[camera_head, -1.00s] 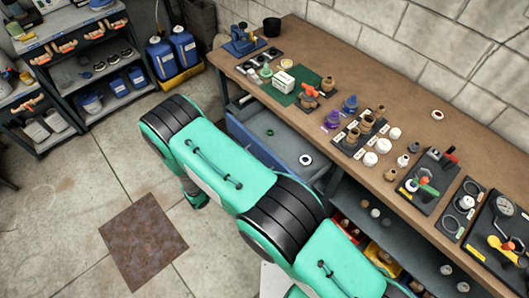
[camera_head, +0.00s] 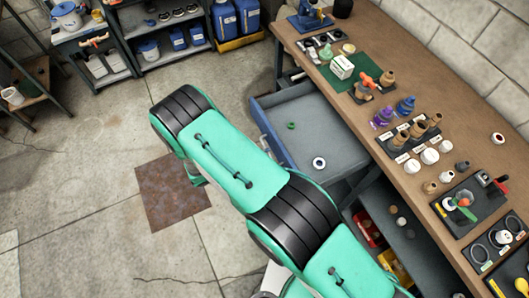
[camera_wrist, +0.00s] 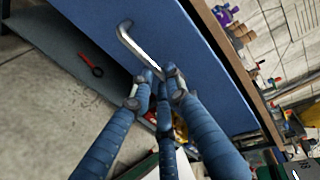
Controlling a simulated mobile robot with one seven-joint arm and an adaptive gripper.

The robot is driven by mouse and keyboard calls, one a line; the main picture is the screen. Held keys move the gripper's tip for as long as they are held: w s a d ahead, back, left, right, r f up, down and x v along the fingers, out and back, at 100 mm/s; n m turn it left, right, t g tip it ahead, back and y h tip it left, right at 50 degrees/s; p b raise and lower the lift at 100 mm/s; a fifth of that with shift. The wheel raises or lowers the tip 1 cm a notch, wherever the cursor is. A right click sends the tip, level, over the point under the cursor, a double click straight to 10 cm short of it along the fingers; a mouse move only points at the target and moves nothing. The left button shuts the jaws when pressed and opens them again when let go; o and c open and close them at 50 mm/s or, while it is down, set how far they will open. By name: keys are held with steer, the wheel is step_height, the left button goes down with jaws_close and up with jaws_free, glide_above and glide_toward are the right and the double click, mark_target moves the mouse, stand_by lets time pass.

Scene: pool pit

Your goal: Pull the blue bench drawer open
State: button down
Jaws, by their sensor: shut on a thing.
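The blue bench drawer (camera_head: 266,132) stands pulled out from under the workbench in the head view, its grey inside showing. A green ring (camera_head: 291,125) and a white ring (camera_head: 319,163) lie in it. In the wrist view the drawer's blue front (camera_wrist: 190,45) fills the upper middle, with a bent silver handle (camera_wrist: 138,45) on it. In the head view my arm hides the gripper and the handle.
The brown workbench top (camera_head: 430,75) holds bottles, jars and fittings along the right. Below it are open shelves with red and yellow bins (camera_head: 395,268). Shelving (camera_head: 160,35) and blue jugs (camera_head: 224,20) stand at the back. The floor to the left is clear around a rusty plate (camera_head: 170,190).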

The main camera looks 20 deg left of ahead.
steer(key=c, duration=1.7)
jaws_free()
steer(key=shift+o, duration=0.2)
steer(key=shift+a, duration=0.1)
steer(key=v, duration=1.2)
